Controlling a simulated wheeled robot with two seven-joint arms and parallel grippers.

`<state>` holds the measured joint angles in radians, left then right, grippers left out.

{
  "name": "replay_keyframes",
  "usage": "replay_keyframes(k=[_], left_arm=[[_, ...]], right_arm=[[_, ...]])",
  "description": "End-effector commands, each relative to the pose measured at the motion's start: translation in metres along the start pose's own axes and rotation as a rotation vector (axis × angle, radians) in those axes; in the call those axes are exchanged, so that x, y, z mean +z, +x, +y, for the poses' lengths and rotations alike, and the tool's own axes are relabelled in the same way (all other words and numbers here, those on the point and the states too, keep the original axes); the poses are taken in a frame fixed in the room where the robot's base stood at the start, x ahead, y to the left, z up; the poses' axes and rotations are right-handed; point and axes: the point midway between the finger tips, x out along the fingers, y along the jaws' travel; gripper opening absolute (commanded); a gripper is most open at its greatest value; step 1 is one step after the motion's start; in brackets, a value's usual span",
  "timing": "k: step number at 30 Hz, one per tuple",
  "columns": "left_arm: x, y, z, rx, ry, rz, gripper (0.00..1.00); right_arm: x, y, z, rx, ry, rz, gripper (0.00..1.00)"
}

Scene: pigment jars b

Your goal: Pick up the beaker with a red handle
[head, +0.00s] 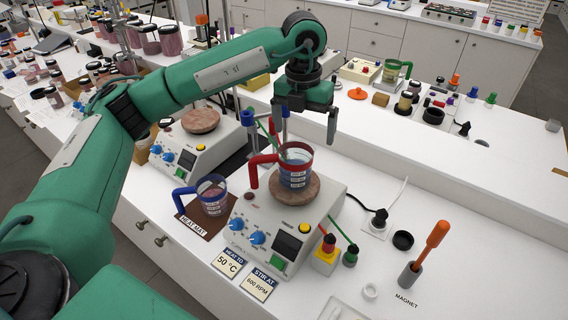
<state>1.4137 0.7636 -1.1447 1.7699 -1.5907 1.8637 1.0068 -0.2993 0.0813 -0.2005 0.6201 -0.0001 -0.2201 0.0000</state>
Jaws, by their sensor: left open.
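The beaker with a red handle (296,172) stands upright on the round plate of the nearer white hotplate stirrer (285,225). It has a red rim and a white label, and its handle sticks out to the left. A thin green rod leans in it. My left gripper (305,135) is open, with fingers pointing down, above and behind the beaker in the picture. The gripper appears apart from the beaker, and its left finger is partly hard to make out among blue-topped items. My right gripper is not in view.
A blue-handled beaker (212,199) stands on a brown heat mat (193,222) to the left. A second hotplate (196,146) is behind it. A green-handled beaker (391,73) is farther back.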

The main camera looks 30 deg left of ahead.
Motion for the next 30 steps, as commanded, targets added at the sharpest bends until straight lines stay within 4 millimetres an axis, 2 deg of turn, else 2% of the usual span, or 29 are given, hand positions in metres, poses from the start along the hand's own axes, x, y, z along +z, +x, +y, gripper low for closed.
replay_keyframes(k=[2, 5, 16, 23, 30], left_arm=[[0.002, -0.006, 0.011, 0.043, -0.026, -0.006, 1.00], [0.003, -0.003, 0.017, 0.064, -0.037, -0.004, 1.00], [0.002, 0.063, 0.020, 0.061, -0.034, -0.003, 1.00], [0.003, 0.079, 0.021, 0.060, -0.034, -0.005, 1.00], [0.004, 0.101, 0.026, 0.061, -0.035, -0.002, 1.00]], right_arm=[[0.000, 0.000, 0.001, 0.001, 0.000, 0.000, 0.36], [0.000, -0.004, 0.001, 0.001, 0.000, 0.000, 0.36], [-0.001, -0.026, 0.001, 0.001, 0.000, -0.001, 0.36], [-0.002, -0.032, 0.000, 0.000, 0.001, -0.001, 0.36], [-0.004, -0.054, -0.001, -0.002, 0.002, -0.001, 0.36]])
